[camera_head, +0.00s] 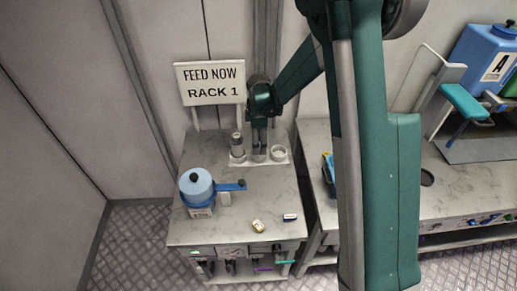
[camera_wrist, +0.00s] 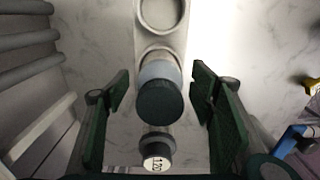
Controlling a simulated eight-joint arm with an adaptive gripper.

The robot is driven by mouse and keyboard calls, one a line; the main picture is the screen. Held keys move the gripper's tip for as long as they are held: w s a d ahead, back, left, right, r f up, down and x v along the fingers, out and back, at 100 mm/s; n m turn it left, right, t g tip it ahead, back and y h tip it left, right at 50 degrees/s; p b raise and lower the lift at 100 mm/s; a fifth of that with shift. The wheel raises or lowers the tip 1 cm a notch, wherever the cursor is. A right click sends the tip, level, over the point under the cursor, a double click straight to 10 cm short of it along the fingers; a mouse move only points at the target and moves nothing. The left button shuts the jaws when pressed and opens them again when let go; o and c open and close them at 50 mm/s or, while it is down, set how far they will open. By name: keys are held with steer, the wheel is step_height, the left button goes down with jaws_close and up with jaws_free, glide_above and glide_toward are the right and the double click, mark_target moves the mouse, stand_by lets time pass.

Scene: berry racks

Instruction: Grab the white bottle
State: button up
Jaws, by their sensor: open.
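A pale grey-white bottle with a dark green cap (camera_wrist: 160,98) stands upright in the middle of a narrow white tray, seen from above in the wrist view. My gripper (camera_wrist: 159,86) is open, with one green finger on each side of this bottle and a visible gap to both. In the head view my gripper (camera_head: 259,153) points down over the middle of the tray (camera_head: 240,162) and mostly hides the bottle there. A second, dark-and-grey container with a white numbered top (camera_wrist: 158,158) stands beside it; it shows in the head view (camera_head: 237,147) left of my gripper.
An empty white ring holder (camera_head: 279,153) is at the tray's right end. A blue pot (camera_head: 197,185) with a handle stands front left on the marble counter. A "RACK 1" sign (camera_head: 210,83) stands behind.

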steer(key=shift+f, duration=0.95)
steer(key=shift+c, duration=0.5)
steer(key=c, duration=1.1)
